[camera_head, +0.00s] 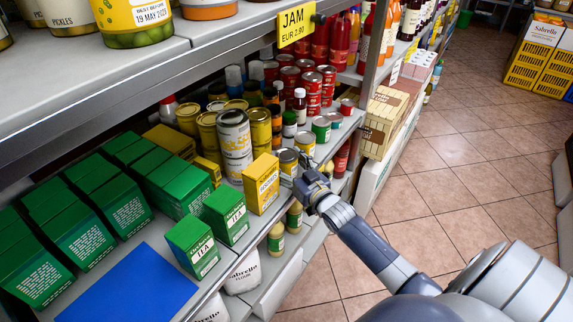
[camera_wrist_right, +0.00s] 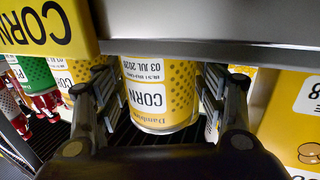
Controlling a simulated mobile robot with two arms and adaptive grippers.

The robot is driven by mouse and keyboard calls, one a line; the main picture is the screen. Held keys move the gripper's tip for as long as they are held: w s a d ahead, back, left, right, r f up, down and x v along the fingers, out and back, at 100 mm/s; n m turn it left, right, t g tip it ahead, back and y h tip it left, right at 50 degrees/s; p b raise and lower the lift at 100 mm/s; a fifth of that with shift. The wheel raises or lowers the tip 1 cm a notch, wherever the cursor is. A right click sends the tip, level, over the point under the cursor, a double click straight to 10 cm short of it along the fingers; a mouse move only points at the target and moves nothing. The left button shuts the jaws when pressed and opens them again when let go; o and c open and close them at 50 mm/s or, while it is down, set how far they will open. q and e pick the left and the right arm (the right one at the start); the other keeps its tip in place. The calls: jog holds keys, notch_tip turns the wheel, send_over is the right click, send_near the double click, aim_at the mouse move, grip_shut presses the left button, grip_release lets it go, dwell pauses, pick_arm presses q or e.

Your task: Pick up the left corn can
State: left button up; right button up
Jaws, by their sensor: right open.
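The left corn can (camera_head: 288,163) is yellow with a white label and stands upright on the middle shelf, beside a yellow box. In the right wrist view, which shows print upside down, this can (camera_wrist_right: 160,90) sits between the two open fingers. My right gripper (camera_head: 309,182) is at the shelf's front edge, just in front of the can; it also shows in the wrist view (camera_wrist_right: 160,110). I cannot tell whether a finger touches the can. A second yellow can (camera_head: 305,143) stands to its right. My left gripper is not in view.
The yellow box (camera_head: 262,183) is close on the can's left; it also shows in the wrist view (camera_wrist_right: 297,125). A yellow CORN label (camera_wrist_right: 42,25) is on the shelf edge. Green boxes (camera_head: 226,213) and stacked cans (camera_head: 234,135) crowd the shelf. The tiled aisle (camera_head: 455,150) is open at right.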

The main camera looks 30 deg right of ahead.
jog(key=c, duration=1)
jog(key=shift+r, duration=0.1)
